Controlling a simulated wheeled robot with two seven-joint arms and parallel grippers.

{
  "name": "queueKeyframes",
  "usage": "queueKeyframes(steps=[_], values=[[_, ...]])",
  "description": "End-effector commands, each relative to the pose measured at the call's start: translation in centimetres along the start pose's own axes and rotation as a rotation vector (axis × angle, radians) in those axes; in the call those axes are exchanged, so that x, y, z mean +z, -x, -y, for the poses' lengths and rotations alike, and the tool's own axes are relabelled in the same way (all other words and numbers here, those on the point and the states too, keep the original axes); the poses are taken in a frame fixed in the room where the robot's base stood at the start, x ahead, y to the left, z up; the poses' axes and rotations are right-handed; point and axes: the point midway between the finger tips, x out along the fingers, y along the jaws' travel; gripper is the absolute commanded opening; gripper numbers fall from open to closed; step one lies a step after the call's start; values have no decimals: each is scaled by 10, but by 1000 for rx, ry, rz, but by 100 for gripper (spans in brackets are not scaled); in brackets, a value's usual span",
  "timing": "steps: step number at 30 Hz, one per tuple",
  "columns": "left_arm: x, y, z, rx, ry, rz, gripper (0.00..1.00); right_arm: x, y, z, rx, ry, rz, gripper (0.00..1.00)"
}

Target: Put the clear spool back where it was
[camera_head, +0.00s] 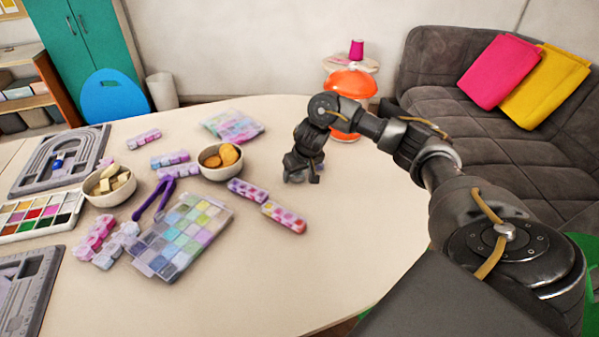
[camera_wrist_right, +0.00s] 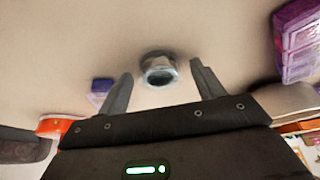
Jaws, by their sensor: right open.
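The clear spool (camera_wrist_right: 159,70) stands on the table in the right wrist view, a short way beyond or between my right fingertips. Its round top with a dark centre faces the camera. My right gripper (camera_wrist_right: 160,72) is open, with one finger on each side of the spool and visible gaps to both. In the head view my right gripper (camera_head: 302,174) points down close to the tabletop, and the arm hides most of the spool there. My left gripper is not in view.
A small purple-blue item (camera_wrist_right: 101,87) lies beside one finger. The table (camera_head: 350,235) is clear at the front right.

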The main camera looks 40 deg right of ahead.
Motion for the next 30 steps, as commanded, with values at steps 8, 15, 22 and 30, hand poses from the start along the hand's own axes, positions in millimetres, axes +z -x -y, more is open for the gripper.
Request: queueKeyframes(steps=[8, 15, 22, 30], values=[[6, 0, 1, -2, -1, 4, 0, -2, 9, 0, 0, 2, -1, 67], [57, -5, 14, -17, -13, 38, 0, -4, 38, 0, 0, 2, -3, 67], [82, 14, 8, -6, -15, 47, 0, -5, 84, -1, 1, 4, -5, 67], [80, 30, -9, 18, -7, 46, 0, -3, 118, 0, -1, 2, -2, 67]])
